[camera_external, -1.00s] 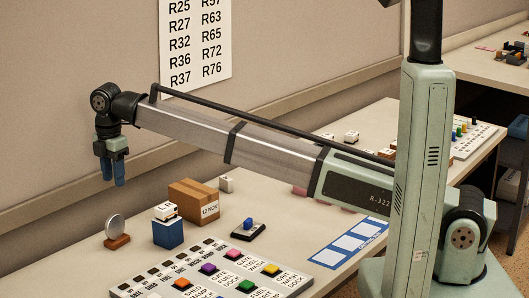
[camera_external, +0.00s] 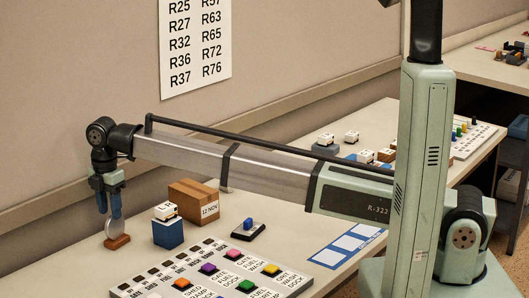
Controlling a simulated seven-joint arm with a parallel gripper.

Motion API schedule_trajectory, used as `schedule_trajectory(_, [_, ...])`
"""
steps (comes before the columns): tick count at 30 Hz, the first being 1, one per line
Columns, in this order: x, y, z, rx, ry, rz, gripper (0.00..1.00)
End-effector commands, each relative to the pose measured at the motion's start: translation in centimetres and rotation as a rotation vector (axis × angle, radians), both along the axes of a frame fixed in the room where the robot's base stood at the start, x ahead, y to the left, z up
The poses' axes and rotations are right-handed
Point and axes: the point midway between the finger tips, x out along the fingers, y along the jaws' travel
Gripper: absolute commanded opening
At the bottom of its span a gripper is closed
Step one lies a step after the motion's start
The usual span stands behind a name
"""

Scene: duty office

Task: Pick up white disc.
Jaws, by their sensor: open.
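The white disc (camera_external: 114,230) stands upright in a small brown stand (camera_external: 117,242) at the left of the desk. My gripper (camera_external: 109,213) points straight down at the disc, with its two blue fingers open. The fingers overlap the upper part of the disc in this view and hide some of it. I cannot tell whether they lie on both sides of the disc or touch it.
A blue block (camera_external: 168,234) with a white cube (camera_external: 166,211) on top stands right of the disc. Behind it is a cardboard box (camera_external: 193,203). A button panel (camera_external: 215,268) lies in front. The wall is close behind.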

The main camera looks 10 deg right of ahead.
Motion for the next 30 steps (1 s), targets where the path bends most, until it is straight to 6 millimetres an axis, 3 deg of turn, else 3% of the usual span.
schedule_trajectory(12, [0.0, -0.9, -4.5, -0.001, 0.001, 0.000, 0.43])
schedule_trajectory(21, [0.0, -0.8, -5.0, 0.000, 0.000, 0.000, 0.42])
schedule_trajectory(30, [0.0, -0.8, -5.0, 0.000, 0.000, 0.000, 0.13])
